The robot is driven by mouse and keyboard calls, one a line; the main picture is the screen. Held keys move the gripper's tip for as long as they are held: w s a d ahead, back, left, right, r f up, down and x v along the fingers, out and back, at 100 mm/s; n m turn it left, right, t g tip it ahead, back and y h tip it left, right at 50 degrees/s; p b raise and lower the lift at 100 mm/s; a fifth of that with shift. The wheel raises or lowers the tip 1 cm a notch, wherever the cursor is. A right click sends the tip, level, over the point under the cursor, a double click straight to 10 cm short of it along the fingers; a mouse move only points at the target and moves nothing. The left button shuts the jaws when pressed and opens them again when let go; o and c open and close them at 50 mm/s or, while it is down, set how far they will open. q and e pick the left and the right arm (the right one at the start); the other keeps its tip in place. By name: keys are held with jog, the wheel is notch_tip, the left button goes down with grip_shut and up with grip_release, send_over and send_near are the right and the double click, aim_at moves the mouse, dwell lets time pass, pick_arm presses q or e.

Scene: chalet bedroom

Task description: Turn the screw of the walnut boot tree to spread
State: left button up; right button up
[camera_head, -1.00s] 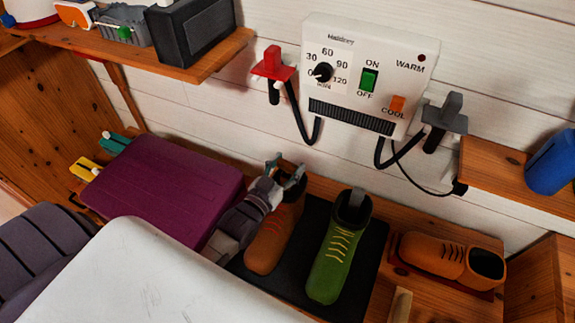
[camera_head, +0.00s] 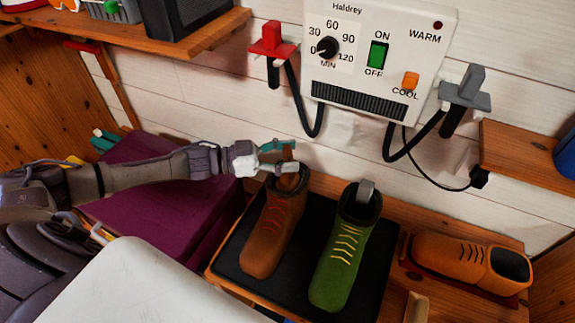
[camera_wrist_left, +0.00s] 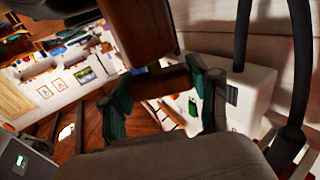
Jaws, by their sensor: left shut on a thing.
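The brown boot (camera_head: 268,240) with red laces stands upright on a black mat (camera_head: 313,232). The walnut boot tree (camera_head: 289,182) shows as brown wood in its opening. My left gripper (camera_head: 279,158) is above the opening, its teal fingers shut on the tree's upper brown part, probably the screw handle. In the left wrist view, the gripper (camera_wrist_left: 168,92) has a finger on each side of a brown wooden piece (camera_wrist_left: 163,82). The screw thread and the tree's lower part are hidden. My right gripper is not in view.
A green boot (camera_head: 338,258) with a grey insert (camera_head: 365,190) stands close on the right. An orange shoe (camera_head: 450,258) lies farther right. A white control box (camera_head: 375,60) with hanging black cables is on the wall behind. A purple box (camera_head: 130,215) lies under my left arm.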

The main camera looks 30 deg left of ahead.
pick_arm(q)
jog(key=m+g+h+b, duration=0.1)
jog(key=m+g, duration=0.1)
jog(key=m+g+h+b, duration=0.1)
jog(key=m+g+b, duration=0.1)
jog(key=g, duration=0.1)
jog(key=shift+w+f+g, duration=0.1)
jog(key=shift+f+g, duration=0.05)
jog(key=shift+g, duration=0.15)
jog(key=shift+m+g+h+b, duration=0.5)
jog(key=shift+m+g+b, duration=0.45)
jog(key=shift+g, duration=0.65)
jog(key=shift+r, duration=0.2)
jog(key=o, duration=1.2)
jog(key=a, duration=1.2)
jog(key=shift+s, duration=0.4)
